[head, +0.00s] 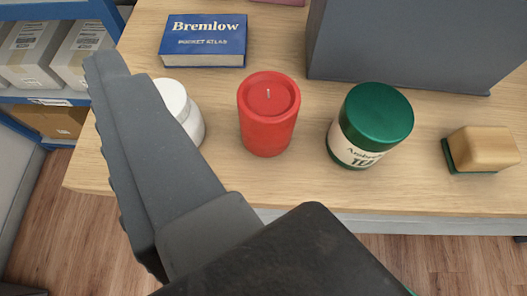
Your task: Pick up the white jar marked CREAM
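A white jar (184,108) stands on the wooden counter, left of a red candle. My gripper's grey finger covers its left part, and no CREAM marking shows on the visible part. My gripper (106,72) reaches in from the bottom, its ridged finger pointing to the upper left across the counter's left end. I cannot make out a second finger apart from it, so I cannot tell whether it is open or shut. Whether the finger touches the jar is also unclear.
The red candle (268,115) stands right of the jar. Further right are a green-lidded jar (371,125) and a wooden-backed brush (483,148). A blue Bremlow book (204,41) lies behind, near a grey box (410,45). A blue shelf (52,9) with parcels stands left.

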